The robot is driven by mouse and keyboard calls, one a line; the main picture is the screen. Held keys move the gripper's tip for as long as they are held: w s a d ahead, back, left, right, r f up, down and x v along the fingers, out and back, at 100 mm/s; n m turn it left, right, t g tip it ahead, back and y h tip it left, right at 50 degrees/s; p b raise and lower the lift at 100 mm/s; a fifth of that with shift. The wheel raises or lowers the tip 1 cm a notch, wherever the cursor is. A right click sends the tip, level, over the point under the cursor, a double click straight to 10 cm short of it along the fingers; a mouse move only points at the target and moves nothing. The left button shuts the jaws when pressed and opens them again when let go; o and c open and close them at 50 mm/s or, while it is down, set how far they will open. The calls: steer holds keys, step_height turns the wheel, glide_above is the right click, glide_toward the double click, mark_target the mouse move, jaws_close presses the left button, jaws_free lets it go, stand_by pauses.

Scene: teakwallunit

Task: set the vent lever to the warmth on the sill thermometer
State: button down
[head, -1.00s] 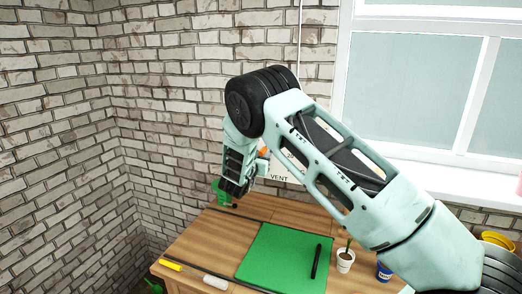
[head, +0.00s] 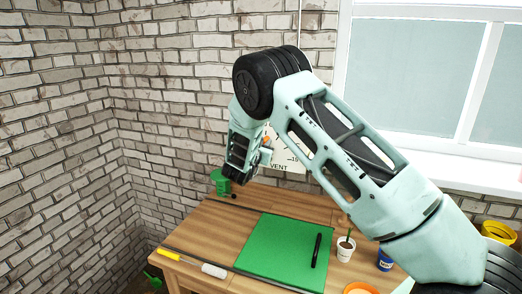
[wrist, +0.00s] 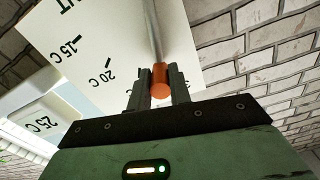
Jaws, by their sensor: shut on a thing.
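The vent lever shows in the wrist view as a thin grey rod ending in an orange knob (wrist: 161,82). My gripper (wrist: 160,92) is shut around this knob, one dark finger on each side. The rod lies to the right of the 20 C mark in this view; I cannot tell the exact setting. In the head view, the vent plate (head: 292,160), marked VENT, is partly hidden by my arm.
The window sill (head: 440,174) is at the right, partly behind my arm.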

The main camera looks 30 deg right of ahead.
steer(key=shift+s+d+f+m+b, duration=0.35)
steer(key=shift+m+b, duration=0.3)
steer(key=shift+b, duration=0.85)
steer(key=shift+s+d+f+m+b, duration=0.25)
steer(key=shift+s+f+m+b, duration=0.3)
steer(key=shift+b, duration=0.95)
steer(key=shift+s+d+r+m+b, duration=0.1)
steer(key=shift+d+r+m+b, duration=0.05)
steer(key=shift+m+b, duration=0.45)
steer(key=shift+r, duration=0.15)
steer(key=c, duration=1.3)
jaws_free()
steer(key=shift+s, duration=0.1)
